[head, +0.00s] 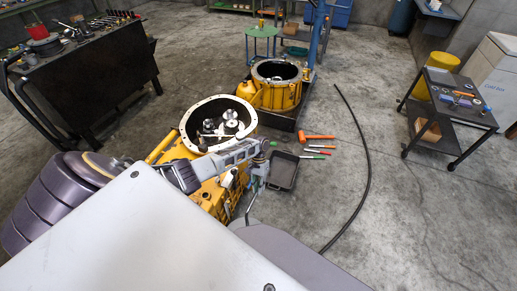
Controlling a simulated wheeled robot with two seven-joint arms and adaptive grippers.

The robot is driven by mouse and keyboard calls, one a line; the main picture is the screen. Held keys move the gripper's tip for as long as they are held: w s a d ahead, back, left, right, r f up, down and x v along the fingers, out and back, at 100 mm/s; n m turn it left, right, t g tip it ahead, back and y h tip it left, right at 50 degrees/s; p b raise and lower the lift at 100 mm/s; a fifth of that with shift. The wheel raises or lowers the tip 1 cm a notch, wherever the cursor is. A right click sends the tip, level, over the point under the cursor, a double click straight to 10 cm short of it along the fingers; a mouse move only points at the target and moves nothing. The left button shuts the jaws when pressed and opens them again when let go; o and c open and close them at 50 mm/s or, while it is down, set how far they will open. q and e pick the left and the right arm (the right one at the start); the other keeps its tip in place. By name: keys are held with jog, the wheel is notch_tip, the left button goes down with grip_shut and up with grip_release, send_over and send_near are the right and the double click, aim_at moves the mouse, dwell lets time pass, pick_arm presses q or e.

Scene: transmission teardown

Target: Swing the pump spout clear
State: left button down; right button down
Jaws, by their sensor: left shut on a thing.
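My left arm reaches in from the left across the yellow transmission casing (206,188). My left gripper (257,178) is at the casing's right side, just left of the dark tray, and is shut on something. I take this to be the pump spout, but it is too small and too covered by the gripper to make out its shape or angle. The casing's open round end (190,118) faces up and shows metal gears inside. My right gripper is not in view.
A dark tray (283,171) lies right of the gripper, with an orange hammer (317,136) and several coloured hand tools nearby. A second yellow housing (282,95) stands behind. A black hose (368,170) curves over the floor. A tool cart (445,119) stands at right.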

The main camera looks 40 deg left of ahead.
pick_arm(q)
jog(key=shift+w+d, duration=0.1)
jog(key=shift+d, duration=0.1)
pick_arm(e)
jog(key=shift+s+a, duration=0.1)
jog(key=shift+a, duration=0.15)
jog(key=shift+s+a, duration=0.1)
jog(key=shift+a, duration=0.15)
pick_arm(q)
jog(key=c, duration=1.5)
grip_release()
jog(key=shift+o, duration=0.2)
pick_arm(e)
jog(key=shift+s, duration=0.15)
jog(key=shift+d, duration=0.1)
pick_arm(q)
jog(key=v, duration=1.2)
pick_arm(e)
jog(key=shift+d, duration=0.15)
pick_arm(q)
jog(key=shift+d, duration=0.1)
